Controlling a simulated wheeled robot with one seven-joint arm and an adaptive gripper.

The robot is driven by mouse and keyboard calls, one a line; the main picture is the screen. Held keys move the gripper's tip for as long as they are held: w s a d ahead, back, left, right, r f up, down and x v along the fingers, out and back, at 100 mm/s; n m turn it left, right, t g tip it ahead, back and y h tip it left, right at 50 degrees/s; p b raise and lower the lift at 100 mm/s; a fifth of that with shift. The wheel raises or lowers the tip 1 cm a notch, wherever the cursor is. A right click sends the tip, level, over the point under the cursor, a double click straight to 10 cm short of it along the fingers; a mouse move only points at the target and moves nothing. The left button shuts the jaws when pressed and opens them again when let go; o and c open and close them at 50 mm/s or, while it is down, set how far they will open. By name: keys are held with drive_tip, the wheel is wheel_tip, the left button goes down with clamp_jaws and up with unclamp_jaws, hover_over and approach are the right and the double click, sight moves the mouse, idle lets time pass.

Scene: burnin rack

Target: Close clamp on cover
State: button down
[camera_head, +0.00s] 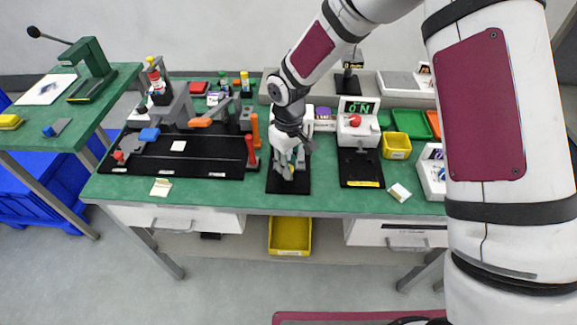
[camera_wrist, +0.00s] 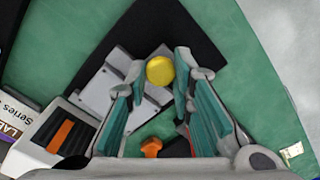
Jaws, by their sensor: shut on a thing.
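A grey fixture (camera_head: 299,181) stands on a black base plate (camera_head: 274,186) at the middle of the bench, largely covered by my gripper (camera_head: 290,166). In the wrist view its pale grey blocks (camera_wrist: 98,92) lie on the black plate (camera_wrist: 190,28). A round yellow knob (camera_wrist: 160,70), seemingly the clamp's handle end, sits between the fingertips of my gripper (camera_wrist: 160,72). The fingers are closed around the knob, with their pads at its two sides. An orange part (camera_wrist: 151,147) shows lower down between the fingers. The clamp arm and its contact with the cover are hidden.
Left of the fixture are upright red (camera_head: 251,150) and orange (camera_head: 255,128) handles on a wide black board (camera_head: 200,165). Right of it is a white device with a red button (camera_head: 355,120). A yellow bin (camera_head: 396,146) stands farther right. The bench's front edge is close.

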drive_tip(key=c, duration=1.4)
unclamp_jaws()
drive_tip(key=shift+w, duration=0.4)
drive_tip(key=shift+o, duration=0.2)
drive_tip(key=shift+s, duration=0.1)
drive_tip(key=shift+r, duration=0.15)
wheel_tip(320, 180, up, 12)
